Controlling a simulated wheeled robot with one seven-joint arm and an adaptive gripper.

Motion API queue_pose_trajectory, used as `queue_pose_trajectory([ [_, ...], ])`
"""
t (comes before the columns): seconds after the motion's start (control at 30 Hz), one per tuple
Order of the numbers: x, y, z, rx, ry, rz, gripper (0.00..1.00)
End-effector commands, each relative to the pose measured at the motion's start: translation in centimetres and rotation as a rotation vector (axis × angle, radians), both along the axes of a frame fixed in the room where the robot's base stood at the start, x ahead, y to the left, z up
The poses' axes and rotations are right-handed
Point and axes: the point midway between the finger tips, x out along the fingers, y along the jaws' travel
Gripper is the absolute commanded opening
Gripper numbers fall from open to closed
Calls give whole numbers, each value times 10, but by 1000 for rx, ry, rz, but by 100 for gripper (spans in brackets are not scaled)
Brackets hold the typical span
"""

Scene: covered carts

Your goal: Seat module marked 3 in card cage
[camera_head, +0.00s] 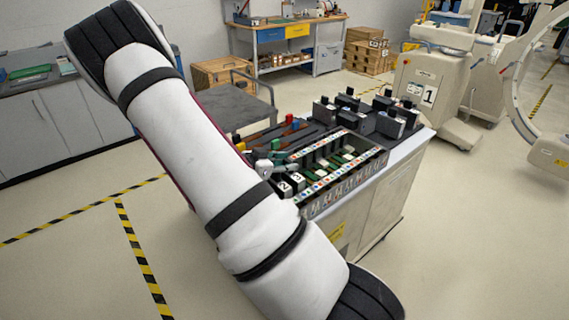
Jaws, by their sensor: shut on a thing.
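The card cage (345,173) is a long open frame on top of a cart, with green boards inside and a row of coloured marks along its rim. The module marked 3 (297,182) is a dark block with a white number, at the cage's left end. It stands right beside the module marked 2 (284,188). My gripper (287,169) is at the top of the module marked 3 and appears shut on it. My arm partly covers this end of the cage. How deep the module marked 3 sits in its slot cannot be told.
Several dark modules with upright handles (350,101) stand on the cart's far side. Red (289,119) and green (276,144) pieces stand near the cage's left. A grey trolley (230,105) is behind the cart. A machine marked 1 (430,85) stands at right. Right-hand cage slots look empty.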

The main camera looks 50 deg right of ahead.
Motion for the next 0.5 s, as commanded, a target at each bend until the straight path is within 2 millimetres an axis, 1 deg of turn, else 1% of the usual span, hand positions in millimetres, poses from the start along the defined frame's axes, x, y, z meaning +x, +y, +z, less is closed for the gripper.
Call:
queue_pose_trajectory([
  [0.13, 0, 0, -2, -1, 0, -1, 0],
  [0.17, 0, 0, -2, -2, 0, 0, 35],
  [0.2, 0, 0, -1, -2, 0, 0, 44],
  [0.27, 0, 0, -1, -1, -1, 0, 56],
  [0.5, 0, 0, -2, 1, 0, 0, 56],
])
